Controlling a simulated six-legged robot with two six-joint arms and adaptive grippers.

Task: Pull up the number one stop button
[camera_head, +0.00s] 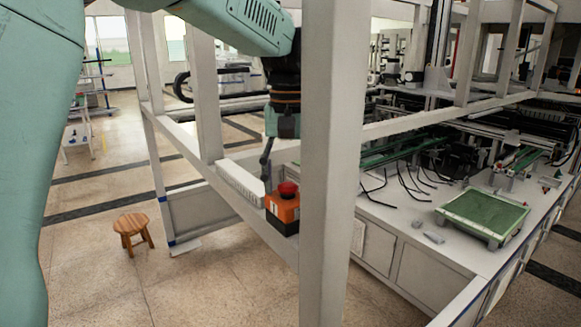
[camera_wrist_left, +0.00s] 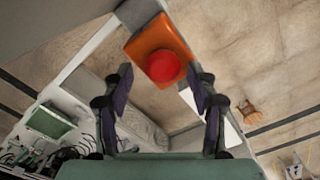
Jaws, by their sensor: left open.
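The stop button has a red mushroom cap (camera_head: 288,189) on an orange box (camera_head: 283,212), which is fixed on the gantry's white lower rail beside a post. A dark mark shows on the box front; I cannot make out a number. The cap also shows in the left wrist view (camera_wrist_left: 163,67), on the orange box face (camera_wrist_left: 158,42). My left gripper (camera_head: 268,168) is just left of and above the cap. In the left wrist view my left gripper (camera_wrist_left: 161,80) is open, with one finger on each side of the cap and visible gaps. My right gripper is not in view.
A white gantry post (camera_head: 328,160) stands close to the right of the box. A white workbench (camera_head: 415,262) with cables and a green board (camera_head: 484,214) lies beyond it. A wooden stool (camera_head: 134,229) stands on open floor at left.

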